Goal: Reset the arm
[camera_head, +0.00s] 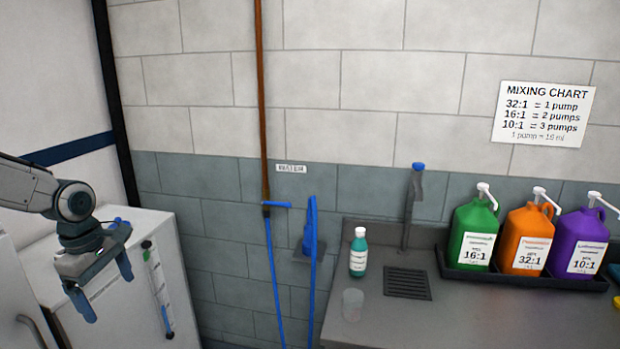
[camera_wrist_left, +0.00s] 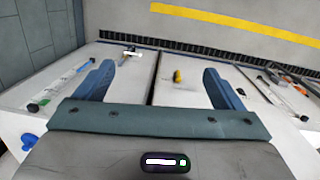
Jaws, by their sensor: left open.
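My left gripper (camera_head: 108,292) comes in from the left in the head view, with its blue fingers pointing down in front of a white cabinet (camera_head: 165,245). Its fingers are apart and nothing is between them. The gripper holds nothing. My right gripper is not in either view.
A grey counter (camera_head: 480,315) at right holds a black tray with green (camera_head: 472,235), orange (camera_head: 525,240) and purple (camera_head: 583,243) pump jugs. A teal bottle (camera_head: 358,255) and a clear cup (camera_head: 352,304) stand left of the drain (camera_head: 407,284).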

